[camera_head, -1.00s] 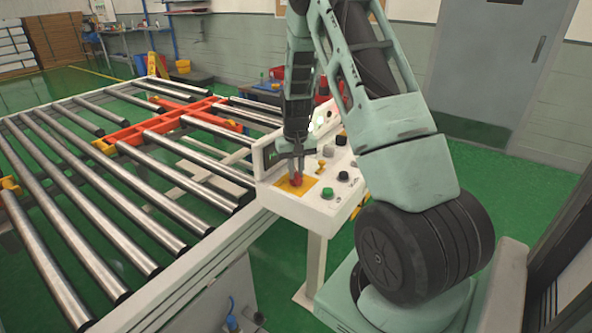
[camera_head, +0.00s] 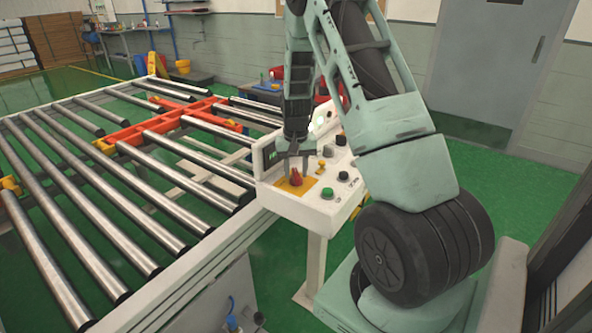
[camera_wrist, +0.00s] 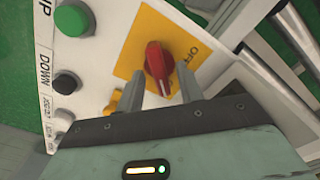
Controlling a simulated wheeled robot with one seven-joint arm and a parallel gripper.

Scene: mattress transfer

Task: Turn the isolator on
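The isolator is a red rotary knob (camera_wrist: 158,62) on a yellow plate (camera_wrist: 135,50) on the white control panel (camera_head: 290,207). The knob also shows in the head view (camera_head: 296,178). In the wrist view its grip bar stands nearly upright in the picture, tilted slightly, and "OFF" is printed on the plate at its right. My gripper (camera_wrist: 160,93) is open, its two grey fingers apart, with the tips just short of the knob, one to each side of its lower end. In the head view my gripper (camera_head: 294,172) is just above the knob.
A green button (camera_wrist: 73,18), a black button (camera_wrist: 65,82) and a small yellow switch (camera_wrist: 113,101) are near the knob on the panel. A roller conveyor (camera_head: 110,190) with orange cross pieces runs along the panel's left side.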

